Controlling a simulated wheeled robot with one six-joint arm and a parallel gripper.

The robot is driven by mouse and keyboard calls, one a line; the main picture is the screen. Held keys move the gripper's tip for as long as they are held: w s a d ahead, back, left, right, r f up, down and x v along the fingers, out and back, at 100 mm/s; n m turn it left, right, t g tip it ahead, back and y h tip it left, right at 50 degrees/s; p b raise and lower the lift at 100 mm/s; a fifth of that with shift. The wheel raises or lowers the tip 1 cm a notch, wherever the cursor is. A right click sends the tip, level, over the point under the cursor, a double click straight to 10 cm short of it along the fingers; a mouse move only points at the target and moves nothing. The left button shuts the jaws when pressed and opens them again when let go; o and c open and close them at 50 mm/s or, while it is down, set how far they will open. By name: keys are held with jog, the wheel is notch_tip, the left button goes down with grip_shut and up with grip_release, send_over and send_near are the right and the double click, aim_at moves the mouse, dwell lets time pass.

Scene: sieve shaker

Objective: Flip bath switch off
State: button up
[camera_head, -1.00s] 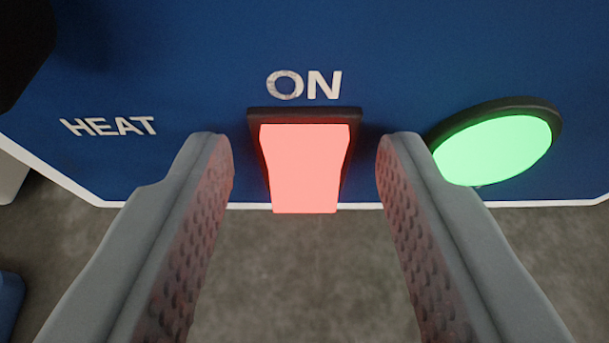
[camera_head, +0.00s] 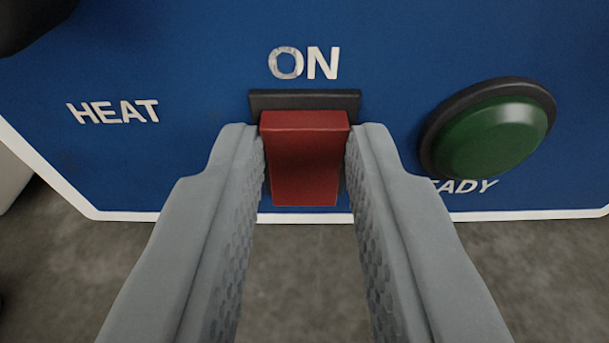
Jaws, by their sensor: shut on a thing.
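The red rocker switch (camera_head: 304,160) sits in a black frame (camera_head: 304,100) on the blue panel, under the white word ON. Its red face is dark, not lit, and its upper end stands out from the frame. My gripper (camera_head: 305,150) is shut on the switch, one grey finger against each side. The fingers hide the sides of the frame.
A round green lamp (camera_head: 492,130) in a black ring is right of the switch and is dark. A label ending in ADY shows below it, partly behind my right finger. The word HEAT (camera_head: 113,111) is on the left. Grey floor (camera_head: 300,270) lies below the panel's white edge.

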jog(key=o, duration=1)
jog(key=shift+s, duration=0.15)
jog(key=s+r, duration=0.1)
jog(key=s, duration=0.4)
jog(key=s+r, duration=0.1)
jog(key=s, duration=0.5)
jog(key=s+r, duration=0.1)
jog(key=s, duration=0.4)
jog(key=shift+s+r, duration=0.2)
jog(key=shift+s, duration=0.2)
